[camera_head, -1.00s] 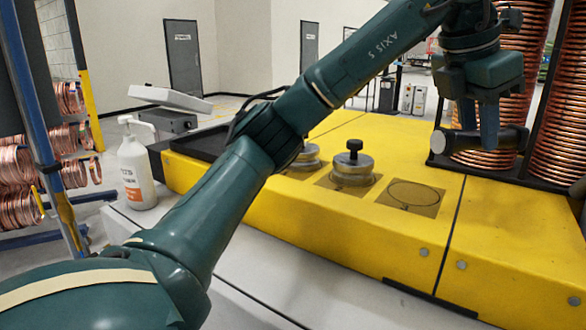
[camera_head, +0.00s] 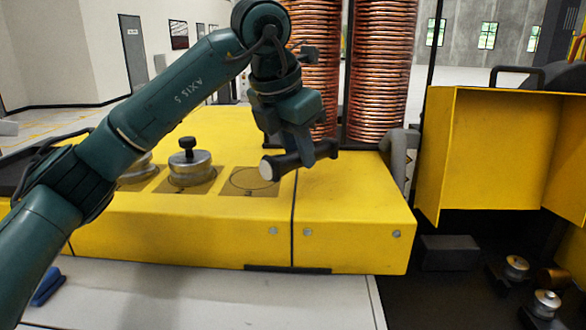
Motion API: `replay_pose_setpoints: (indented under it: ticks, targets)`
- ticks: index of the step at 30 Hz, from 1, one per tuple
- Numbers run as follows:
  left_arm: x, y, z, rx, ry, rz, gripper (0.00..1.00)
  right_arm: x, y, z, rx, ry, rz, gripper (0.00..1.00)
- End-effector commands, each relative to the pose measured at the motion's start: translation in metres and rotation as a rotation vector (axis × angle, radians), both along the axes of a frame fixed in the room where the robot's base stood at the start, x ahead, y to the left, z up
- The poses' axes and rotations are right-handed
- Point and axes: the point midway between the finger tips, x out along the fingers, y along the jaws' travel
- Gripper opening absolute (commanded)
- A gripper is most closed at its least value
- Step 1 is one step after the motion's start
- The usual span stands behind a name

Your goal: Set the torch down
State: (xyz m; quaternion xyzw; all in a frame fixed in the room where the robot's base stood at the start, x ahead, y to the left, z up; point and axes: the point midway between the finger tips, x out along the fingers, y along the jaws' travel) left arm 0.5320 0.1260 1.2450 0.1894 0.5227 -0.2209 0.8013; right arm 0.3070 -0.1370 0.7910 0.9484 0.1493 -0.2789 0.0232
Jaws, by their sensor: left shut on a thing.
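My left gripper (camera_head: 301,150) is shut on a dark cylindrical torch (camera_head: 288,164) with a pale round end facing left. The torch lies sideways in the jaws, over the yellow bench (camera_head: 350,215), close to its top. I cannot tell whether it touches the surface. The pale end is beside a square plate with a drawn circle (camera_head: 252,179). My right gripper is not in view.
A silver weight with a black knob (camera_head: 190,168) stands on a plate left of the circle. Copper tube coils (camera_head: 380,70) rise behind the torch. A yellow box (camera_head: 495,150) stands at right, with small metal fittings (camera_head: 545,302) below. The bench's front right is clear.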

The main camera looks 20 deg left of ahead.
Motion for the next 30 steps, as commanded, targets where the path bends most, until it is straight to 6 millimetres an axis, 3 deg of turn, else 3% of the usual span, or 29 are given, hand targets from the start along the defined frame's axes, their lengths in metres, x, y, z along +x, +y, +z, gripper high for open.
replay_pose_setpoints:
  ticks: [9,21,22,30]
  targets:
    - [0.000,0.001,-0.036,0.000,0.000,0.001,0.00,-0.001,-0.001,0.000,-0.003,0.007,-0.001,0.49]
    - [0.000,0.000,-0.043,-0.001,-0.002,0.001,0.00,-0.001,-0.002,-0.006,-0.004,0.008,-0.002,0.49]
    - [0.000,0.000,-0.042,0.000,-0.001,0.001,0.28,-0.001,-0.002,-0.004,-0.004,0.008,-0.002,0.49]
    - [0.000,0.000,-0.042,0.000,0.000,0.001,0.47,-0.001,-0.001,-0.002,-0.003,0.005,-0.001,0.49]
